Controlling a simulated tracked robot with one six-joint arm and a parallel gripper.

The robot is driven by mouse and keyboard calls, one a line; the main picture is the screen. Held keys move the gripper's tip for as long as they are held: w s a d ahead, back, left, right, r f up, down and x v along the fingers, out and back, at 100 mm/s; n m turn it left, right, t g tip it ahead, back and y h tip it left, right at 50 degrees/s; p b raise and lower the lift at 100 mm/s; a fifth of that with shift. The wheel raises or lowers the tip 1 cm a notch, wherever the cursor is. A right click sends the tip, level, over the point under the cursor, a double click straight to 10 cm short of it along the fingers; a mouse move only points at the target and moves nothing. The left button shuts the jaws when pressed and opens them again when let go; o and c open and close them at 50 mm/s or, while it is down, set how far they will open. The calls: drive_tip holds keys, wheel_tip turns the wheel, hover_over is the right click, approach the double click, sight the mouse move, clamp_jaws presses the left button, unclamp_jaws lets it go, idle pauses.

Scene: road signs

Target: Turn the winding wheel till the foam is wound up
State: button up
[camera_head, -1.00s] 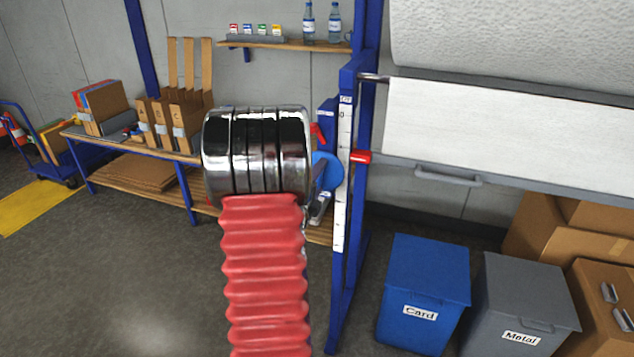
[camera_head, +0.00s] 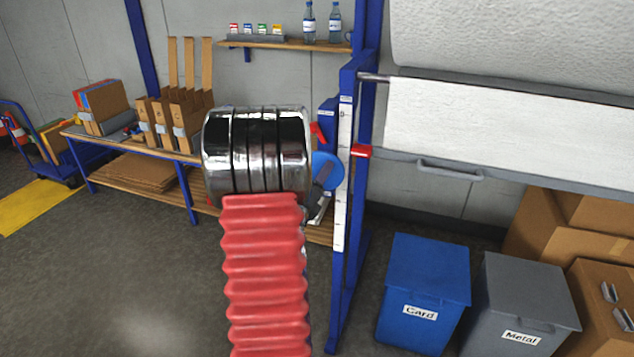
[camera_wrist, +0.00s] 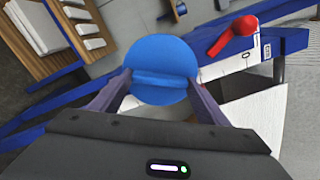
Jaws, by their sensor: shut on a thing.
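The winding wheel (camera_head: 327,163) is a blue disc on the blue stand, partly hidden by my gripper in the head view. In the wrist view the wheel (camera_wrist: 160,55) faces me, with a raised bar across it. My gripper (camera_wrist: 158,82) is shut on this wheel, one finger at each side. The white foam sheet (camera_head: 480,125) hangs below the big roll (camera_head: 510,40), with a grey bar and handle (camera_head: 450,171) along its lower edge. A red marker (camera_head: 361,151) sits beside the white scale (camera_head: 342,180), a little below its 0.
A red lever (camera_head: 317,131) sticks out above the wheel. A blue Card bin (camera_head: 425,275) and a grey Metal bin (camera_head: 520,295) stand below the foam. A low bench (camera_head: 150,148) with cardboard is behind on the left. The floor at front left is clear.

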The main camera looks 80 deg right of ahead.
drive_tip(key=shift+s+f, duration=0.1)
drive_tip(key=shift+f, duration=0.15)
drive_tip(key=o, duration=1)
drive_tip(key=shift+r, duration=0.1)
drive_tip(key=shift+o, duration=0.2)
drive_tip(key=w+a, duration=0.1)
drive_tip(key=a, duration=1.2)
drive_tip(key=shift+w+a, duration=0.2)
drive_tip(key=shift+a, duration=0.15)
